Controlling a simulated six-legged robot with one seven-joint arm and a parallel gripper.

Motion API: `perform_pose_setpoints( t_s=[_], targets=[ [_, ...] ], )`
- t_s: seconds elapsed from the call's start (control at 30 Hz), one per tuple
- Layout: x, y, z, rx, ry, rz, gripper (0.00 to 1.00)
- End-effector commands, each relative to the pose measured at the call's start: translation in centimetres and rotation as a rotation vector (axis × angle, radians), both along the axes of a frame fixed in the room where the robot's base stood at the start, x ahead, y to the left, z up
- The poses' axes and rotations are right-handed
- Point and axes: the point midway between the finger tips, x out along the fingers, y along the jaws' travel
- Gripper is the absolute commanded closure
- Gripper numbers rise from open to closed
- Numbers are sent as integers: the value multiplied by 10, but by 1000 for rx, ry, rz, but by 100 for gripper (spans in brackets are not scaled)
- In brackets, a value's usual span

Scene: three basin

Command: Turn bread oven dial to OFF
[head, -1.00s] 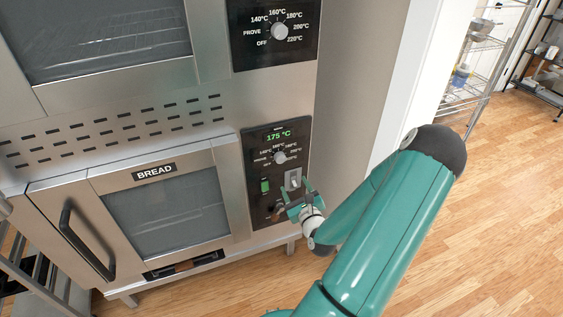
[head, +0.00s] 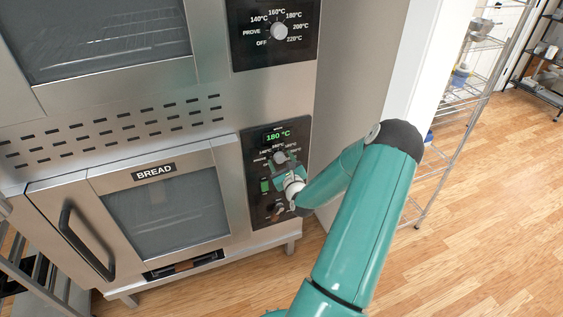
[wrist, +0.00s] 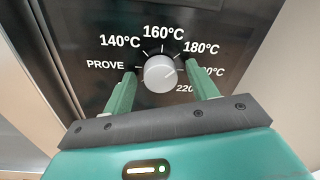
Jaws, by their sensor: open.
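The bread oven dial (wrist: 160,73) is a round silver-grey knob on a black panel, with PROVE, 140°C, 160°C, 180°C and higher marks around it in the wrist view. The OFF mark is hidden there. The dial (head: 279,158) also shows in the head view, on the lower control panel beside the BREAD door, under a green display (head: 277,136) reading 180 °C. My gripper (wrist: 163,78) is open, one finger on each side of the dial; I cannot tell whether they touch it. In the head view my gripper (head: 287,168) is at the panel, just below the dial.
The upper oven has a similar dial (head: 280,31) with an OFF mark. The bread door (head: 160,215) is closed. A wire shelf (head: 470,80) stands at the right, with open wooden floor before it.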

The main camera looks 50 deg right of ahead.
Motion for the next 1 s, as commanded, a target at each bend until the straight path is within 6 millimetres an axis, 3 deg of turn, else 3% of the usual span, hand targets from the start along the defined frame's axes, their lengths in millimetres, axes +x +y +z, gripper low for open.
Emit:
perform_pose_setpoints(
  t_s=[0.17,0.4,0.77,1.0],
  targets=[
    [0,0,0,0,0,0,42],
    [0,0,0,-1,1,0,86],
    [0,1,0,-37,24,0,86],
    [0,1,0,-151,90,1,86]
  ],
)
